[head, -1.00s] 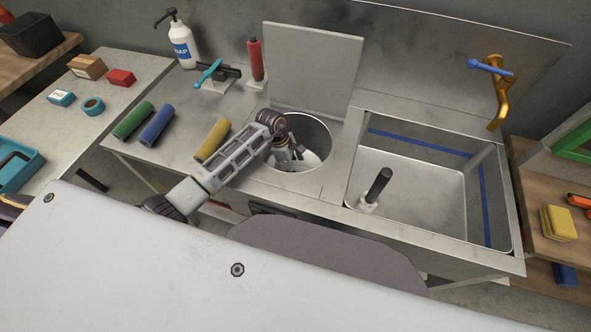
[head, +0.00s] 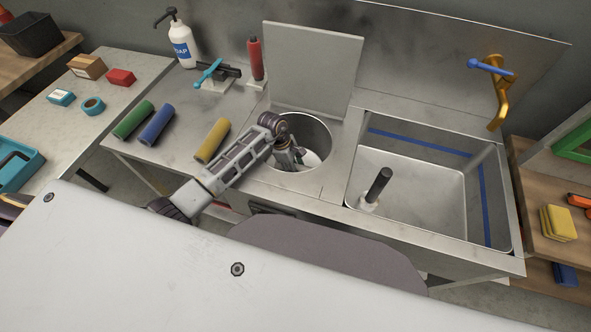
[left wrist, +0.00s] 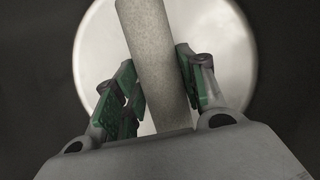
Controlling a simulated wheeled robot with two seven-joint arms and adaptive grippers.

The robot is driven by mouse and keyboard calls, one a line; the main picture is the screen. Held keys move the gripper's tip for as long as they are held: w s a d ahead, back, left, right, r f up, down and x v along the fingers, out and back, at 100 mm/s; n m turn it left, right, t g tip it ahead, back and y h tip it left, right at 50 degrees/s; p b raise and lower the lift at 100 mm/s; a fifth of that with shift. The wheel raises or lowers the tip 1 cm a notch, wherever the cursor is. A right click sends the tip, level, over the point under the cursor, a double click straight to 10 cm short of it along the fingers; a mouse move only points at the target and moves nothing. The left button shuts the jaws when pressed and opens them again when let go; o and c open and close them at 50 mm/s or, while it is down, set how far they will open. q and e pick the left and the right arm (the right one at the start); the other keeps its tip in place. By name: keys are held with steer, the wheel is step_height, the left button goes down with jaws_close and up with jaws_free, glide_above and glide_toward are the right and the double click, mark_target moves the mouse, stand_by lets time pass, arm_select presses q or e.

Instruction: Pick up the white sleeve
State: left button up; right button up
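My left gripper (head: 291,158) reaches down into the round well of the steel counter. In the left wrist view, a plain pale grey-white cylinder, the white sleeve (left wrist: 155,60), lies between the two green-padded fingers (left wrist: 160,85). The pads meet both its sides, and it runs past the fingertips to the top of the picture. In the head view the white sleeve (head: 310,159) shows only as a small pale patch beside the fingers; the arm and rim hide the rest. My right gripper is not in view.
The round well (head: 322,128) has a raised lid plate (head: 312,65) behind it. Green (head: 133,119), blue (head: 157,125) and yellow (head: 211,141) sleeves lie on the counter to the left.

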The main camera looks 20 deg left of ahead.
arm_select(q)
steer(key=shift+c, duration=1.2)
steer(key=shift+r, duration=0.1)
steer(key=shift+r, duration=4.95)
